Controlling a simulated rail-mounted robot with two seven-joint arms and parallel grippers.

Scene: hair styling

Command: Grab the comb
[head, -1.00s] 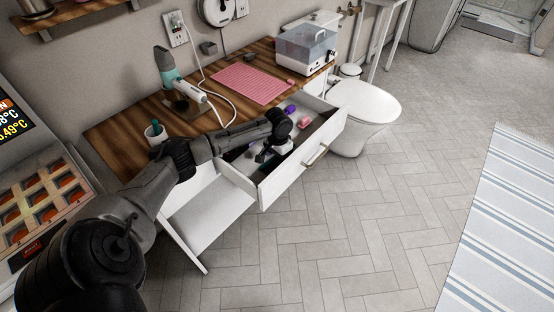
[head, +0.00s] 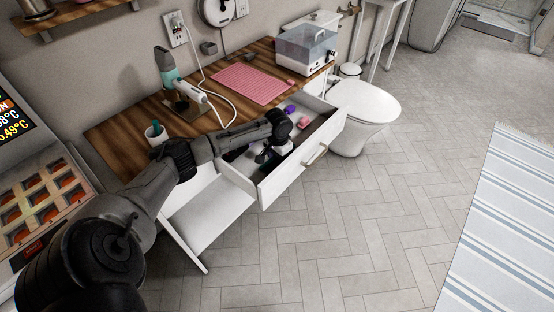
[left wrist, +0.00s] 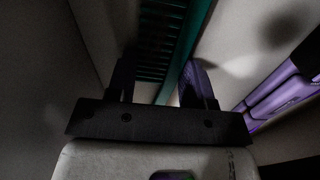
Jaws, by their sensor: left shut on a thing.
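The teal comb (left wrist: 182,45) shows in the left wrist view, with its dark teeth along the left side. It lies inside the drawer, between the two fingers of my left gripper (left wrist: 160,85). My left gripper is shut on the comb. In the head view my left gripper (head: 265,158) reaches down into the open drawer (head: 318,150). The arm and drawer front hide the comb there. My right gripper is not in view.
Purple items lie in the drawer, one (left wrist: 275,95) right of the gripper. A pink item (head: 304,122) lies farther right. The drawer walls are close around the gripper.

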